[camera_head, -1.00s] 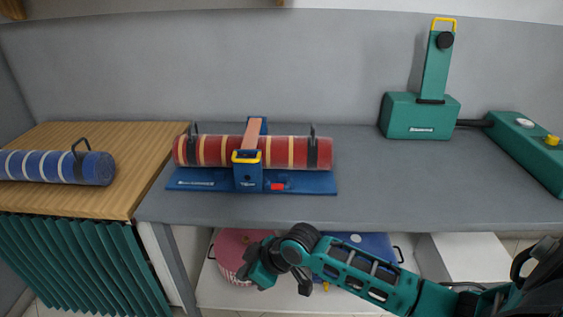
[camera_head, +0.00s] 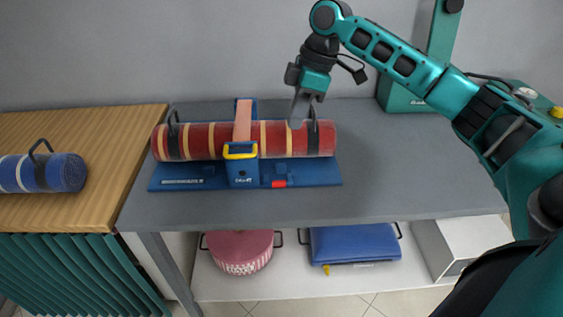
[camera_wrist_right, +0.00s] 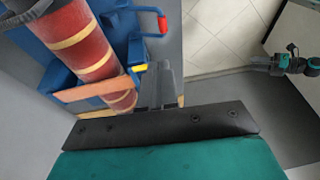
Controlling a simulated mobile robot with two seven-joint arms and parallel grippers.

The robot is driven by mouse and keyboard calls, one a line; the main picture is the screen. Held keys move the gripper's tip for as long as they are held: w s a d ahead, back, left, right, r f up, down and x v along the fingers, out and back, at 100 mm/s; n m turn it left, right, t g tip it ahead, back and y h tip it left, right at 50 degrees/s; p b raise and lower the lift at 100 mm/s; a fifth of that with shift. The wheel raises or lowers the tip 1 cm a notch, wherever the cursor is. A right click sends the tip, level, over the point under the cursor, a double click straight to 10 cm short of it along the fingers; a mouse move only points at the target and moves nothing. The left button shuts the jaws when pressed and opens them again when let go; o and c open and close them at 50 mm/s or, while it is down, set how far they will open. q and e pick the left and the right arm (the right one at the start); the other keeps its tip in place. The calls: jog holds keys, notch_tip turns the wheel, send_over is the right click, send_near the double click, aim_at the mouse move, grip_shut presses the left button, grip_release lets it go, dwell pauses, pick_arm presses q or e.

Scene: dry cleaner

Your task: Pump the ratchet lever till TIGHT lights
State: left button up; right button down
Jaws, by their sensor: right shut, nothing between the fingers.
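A red roll with cream stripes (camera_head: 200,141) lies on a blue ratchet stand (camera_head: 215,178) on the grey counter. An orange strap (camera_head: 243,120) crosses over the roll. A yellow-edged handle (camera_head: 240,151) shows at the front, above a blue block (camera_head: 243,173); a red tab (camera_head: 279,183) is to its right. I see no lit TIGHT lamp. My right gripper (camera_head: 299,112) is shut and empty, pointing down above the roll's right part. Whether it touches the roll is unclear. The wrist view shows the roll (camera_wrist_right: 85,45) and strap (camera_wrist_right: 92,90). A teal-black arm end there may be my left one.
A blue striped roll (camera_head: 45,173) lies on the wooden counter at left. A green device (camera_head: 397,97) stands back right, behind my arm. A pink drum (camera_head: 239,248) and blue case (camera_head: 352,245) sit on the lower shelf. The counter's front strip is clear.

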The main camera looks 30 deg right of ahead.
jog(key=shift+s, duration=0.1)
jog(key=x, duration=0.8)
jog(key=b+x, duration=0.1)
jog(key=x, duration=0.3)
jog(key=shift+s+d+f, duration=0.15)
jog(key=shift+s+f, duration=0.2)
jog(key=shift+f, duration=0.65)
